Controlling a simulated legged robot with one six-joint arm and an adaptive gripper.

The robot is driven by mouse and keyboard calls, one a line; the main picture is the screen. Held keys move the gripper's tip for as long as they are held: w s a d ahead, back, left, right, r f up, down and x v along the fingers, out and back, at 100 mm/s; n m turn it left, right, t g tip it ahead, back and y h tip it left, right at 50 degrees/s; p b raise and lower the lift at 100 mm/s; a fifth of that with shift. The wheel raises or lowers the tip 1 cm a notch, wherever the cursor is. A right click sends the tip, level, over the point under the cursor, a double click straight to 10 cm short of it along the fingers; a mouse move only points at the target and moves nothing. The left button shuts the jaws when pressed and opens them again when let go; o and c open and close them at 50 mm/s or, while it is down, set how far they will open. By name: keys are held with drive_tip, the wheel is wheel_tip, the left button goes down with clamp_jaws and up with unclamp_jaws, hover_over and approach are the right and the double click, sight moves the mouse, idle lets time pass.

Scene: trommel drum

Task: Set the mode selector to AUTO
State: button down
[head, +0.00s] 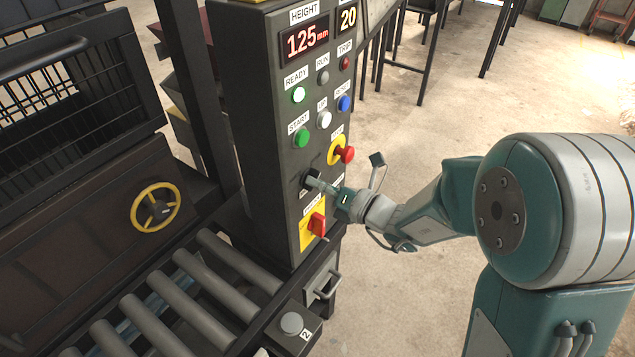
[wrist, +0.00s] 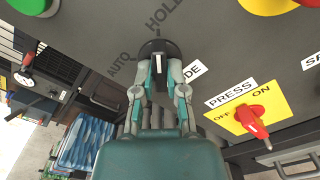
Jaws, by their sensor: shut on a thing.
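The mode selector is a round black knob (wrist: 158,48) with a white mark, on the dark panel in the wrist view. The labels AUTO (wrist: 118,62) and HOLD (wrist: 166,14) are printed around it. The mark lies nearly upright in the picture, closer to HOLD than to AUTO. My gripper (wrist: 159,72) is shut on the knob, one finger at each side. The MODE label is partly hidden by a finger. In the head view my gripper (head: 325,187) reaches the selector (head: 307,180) from the right; its mark is too small to read there.
Below the selector is a red PRESS switch (head: 317,224) on a yellow plate. Above it is a red stop button (head: 346,154) on a yellow ring, near a green START button (head: 301,138). A roller conveyor (head: 185,290) lies at lower left. Open floor is at right.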

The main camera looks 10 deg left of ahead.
drive_tip(key=shift+f, duration=0.1)
drive_tip(key=shift+w+f+n, duration=0.1)
drive_tip(key=shift+f+n, duration=0.05)
drive_tip(key=shift+n, duration=8.75)
drive_tip(key=c, duration=0.7)
unclamp_jaws()
drive_tip(key=shift+d, duration=0.1)
